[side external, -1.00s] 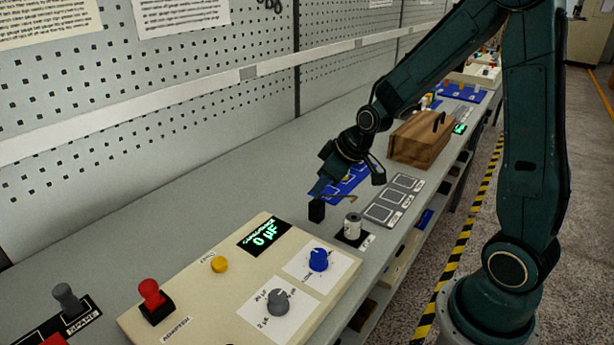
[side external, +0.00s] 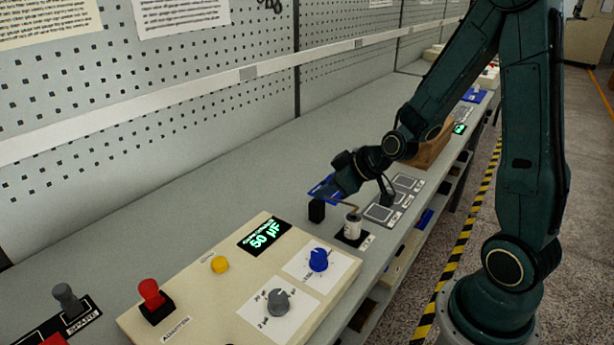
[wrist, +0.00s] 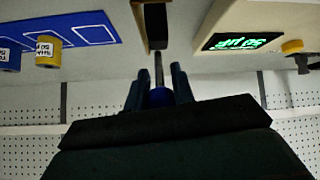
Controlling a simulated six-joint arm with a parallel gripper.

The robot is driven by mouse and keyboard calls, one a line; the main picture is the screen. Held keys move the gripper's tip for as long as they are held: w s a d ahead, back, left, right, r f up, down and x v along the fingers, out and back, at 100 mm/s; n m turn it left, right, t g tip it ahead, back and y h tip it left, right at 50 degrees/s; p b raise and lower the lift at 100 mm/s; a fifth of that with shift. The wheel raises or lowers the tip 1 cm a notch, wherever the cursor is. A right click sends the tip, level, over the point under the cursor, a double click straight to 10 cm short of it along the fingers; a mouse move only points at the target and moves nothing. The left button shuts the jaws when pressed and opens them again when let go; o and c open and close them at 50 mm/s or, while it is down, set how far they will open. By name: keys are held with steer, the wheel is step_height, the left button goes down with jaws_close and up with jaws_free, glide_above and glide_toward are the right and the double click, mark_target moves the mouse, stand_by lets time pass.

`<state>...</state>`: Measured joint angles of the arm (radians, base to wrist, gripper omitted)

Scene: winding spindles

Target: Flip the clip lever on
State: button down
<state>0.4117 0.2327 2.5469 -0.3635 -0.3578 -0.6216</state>
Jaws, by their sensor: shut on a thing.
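The clip has a black post (side external: 316,211) on the bench and a thin brass-coloured rod (side external: 346,207). The rod reaches down to the top of a white cylinder (side external: 353,227) on a black pad; I cannot tell if they touch. My gripper (side external: 330,192) is low over the clip. In the wrist view, my gripper (wrist: 158,82) is shut on the blue end of the clip lever (wrist: 160,97), whose thin shaft leads toward a black block (wrist: 156,26). The display (side external: 264,240) on the beige console reads 50 µF.
The beige console (side external: 180,312) with knobs and a red lever stands in front. A blue mat (wrist: 78,30) with a yellow and a blue cylinder lies beside the clip. Marked grey plates (side external: 380,213) and a wooden box (side external: 430,150) lie beyond. The pegboard wall borders the bench.

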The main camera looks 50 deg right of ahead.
steer(key=c, duration=1.2)
jaws_free()
steer(key=shift+r, duration=0.2)
step_height(320, 180, up, 20)
steer(key=shift+f, duration=0.1)
steer(key=shift+s+a, duration=0.1)
steer(key=s+a+f+g, duration=0.1)
steer(key=s+a, duration=0.1)
steer(key=s, duration=0.4)
steer(key=s+a+f+m+g, duration=0.1)
steer(key=s+a+f, duration=0.1)
steer(key=s, duration=0.5)
steer(key=s+a+f+m+g, duration=0.1)
steer(key=s+a+f, duration=0.1)
steer(key=s, duration=0.5)
steer(key=shift+s+a+g+h, duration=0.1)
steer(key=shift+a+g+h, duration=0.2)
steer(key=shift+a, duration=0.1)
